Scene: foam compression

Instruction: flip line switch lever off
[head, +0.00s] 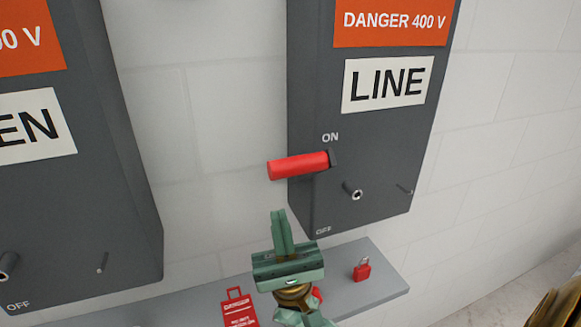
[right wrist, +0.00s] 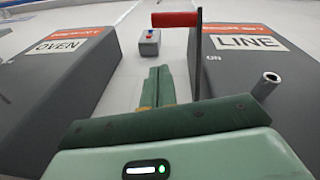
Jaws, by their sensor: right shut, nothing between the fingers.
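The LINE switch box (head: 375,125) is grey and fixed to the wall, with ON and OFF marks on its front. Its lever has a red handle (head: 298,165) that sticks out to the left just below the ON mark. In the right wrist view the red handle (right wrist: 174,19) sits atop a dark lever arm (right wrist: 198,60) beside the LINE box. My right gripper (head: 279,213) is shut and empty, fingers pointing up, below the handle in the head view with a visible gap. In the right wrist view the fingers (right wrist: 158,84) are left of the lever arm. My left gripper is not in view.
The OVEN box (head: 75,195) stands at the left. Below is a grey shelf (head: 385,290) with a red padlock (head: 361,270) and a red danger tag (head: 238,310). A metal stub (head: 354,192) protrudes from the LINE box. Bare wall (head: 220,130) lies between the boxes.

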